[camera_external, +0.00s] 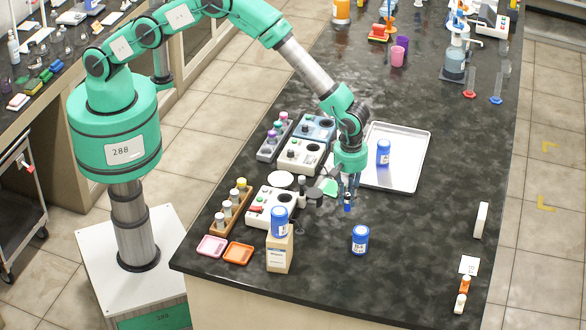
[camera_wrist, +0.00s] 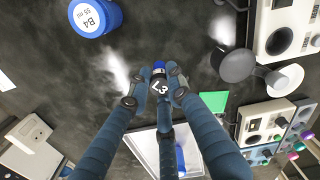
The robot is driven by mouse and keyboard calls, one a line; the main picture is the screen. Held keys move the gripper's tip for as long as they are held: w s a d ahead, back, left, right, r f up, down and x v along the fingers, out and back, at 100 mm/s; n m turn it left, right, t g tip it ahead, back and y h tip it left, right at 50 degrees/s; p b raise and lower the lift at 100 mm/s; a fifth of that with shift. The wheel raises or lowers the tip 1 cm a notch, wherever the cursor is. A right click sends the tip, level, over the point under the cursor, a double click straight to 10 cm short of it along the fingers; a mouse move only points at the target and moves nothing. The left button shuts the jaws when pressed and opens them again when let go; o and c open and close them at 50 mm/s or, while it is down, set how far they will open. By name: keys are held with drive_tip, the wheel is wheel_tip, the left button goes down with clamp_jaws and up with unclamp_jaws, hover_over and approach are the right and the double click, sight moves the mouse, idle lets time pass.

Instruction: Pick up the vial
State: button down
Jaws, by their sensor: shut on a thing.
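A small vial with a blue part and a dark label reading L3 (camera_wrist: 160,88) is between my fingers in the wrist view. My gripper (camera_wrist: 155,82) is shut on it, with its blue-grey fingers around its sides. In the external view, my gripper (camera_external: 349,188) points down over the black bench, in front of the metal tray. The vial (camera_external: 348,203) shows below the fingertips as a small dark blue shape. I cannot tell whether its bottom touches the bench.
Hotplate devices (camera_external: 268,208) and vial racks (camera_external: 228,212) stand left.

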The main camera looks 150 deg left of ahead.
sight(348, 194)
drive_tip(key=shift+r, duration=1.7)
